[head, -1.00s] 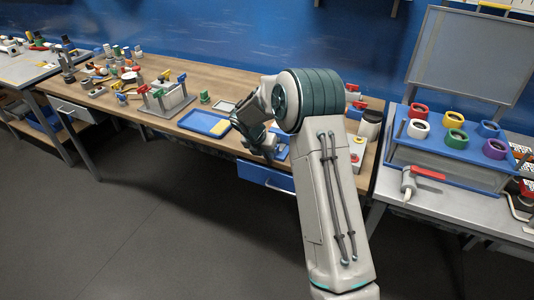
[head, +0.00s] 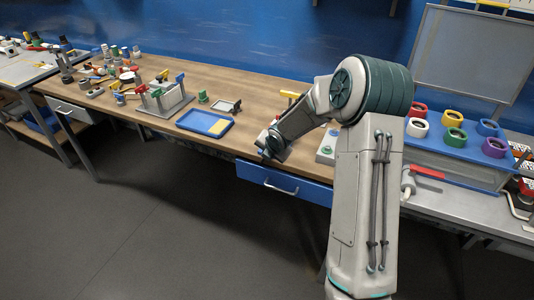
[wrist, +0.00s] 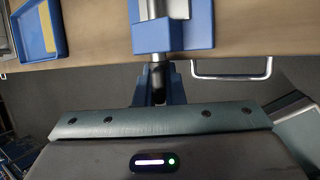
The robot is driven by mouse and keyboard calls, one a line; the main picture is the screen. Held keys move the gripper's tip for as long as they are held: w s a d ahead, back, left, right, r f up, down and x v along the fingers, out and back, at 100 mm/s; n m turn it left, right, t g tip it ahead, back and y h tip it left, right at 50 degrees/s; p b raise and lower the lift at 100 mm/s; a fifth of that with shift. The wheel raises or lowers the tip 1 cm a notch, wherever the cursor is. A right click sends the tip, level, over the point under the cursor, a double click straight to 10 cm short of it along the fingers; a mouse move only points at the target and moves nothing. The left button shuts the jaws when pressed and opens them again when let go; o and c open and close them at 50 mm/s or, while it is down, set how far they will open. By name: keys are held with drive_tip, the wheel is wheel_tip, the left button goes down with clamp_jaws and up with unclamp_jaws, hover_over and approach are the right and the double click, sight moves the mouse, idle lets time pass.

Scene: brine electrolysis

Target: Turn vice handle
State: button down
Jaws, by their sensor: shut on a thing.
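In the wrist view the blue vice (wrist: 172,38) sits at the bench's front edge, with a bright metal bar along its middle. A dark, short handle part (wrist: 158,78) sticks out from its front. My gripper (wrist: 158,92) is shut on this handle part, one finger on each side. In the head view my gripper (head: 271,150) is low at the front edge of the wooden bench, above the blue drawer. My arm hides most of the vice there, and the full handle cannot be made out.
The blue drawer (head: 283,186) with a metal pull (wrist: 232,74) is just below the bench edge. A blue tray (head: 205,123) lies left of my gripper. A grey stand (head: 165,101) with coloured handles is farther left. A rack with coloured rings (head: 450,160) stands right.

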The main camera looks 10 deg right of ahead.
drive_tip(key=shift+s+d+f+m+t+y+b, duration=0.1)
drive_tip(key=shift+f+m+t+y+b, duration=0.15)
drive_tip(key=shift+t+y, duration=0.25)
drive_tip(key=shift+d+f+m+t+y+b, duration=0.15)
drive_tip(key=shift+t+y+b, duration=0.15)
drive_tip(key=shift+t+y, duration=0.15)
drive_tip(key=m+t+y+b, duration=0.1)
drive_tip(key=t+y+b, duration=0.2)
drive_tip(key=b, duration=0.2)
drive_tip(key=shift+s, duration=0.1)
drive_tip(key=shift+s+f, duration=0.1)
drive_tip(key=shift+f, duration=0.05)
drive_tip(key=c, duration=1.5)
unclamp_jaws()
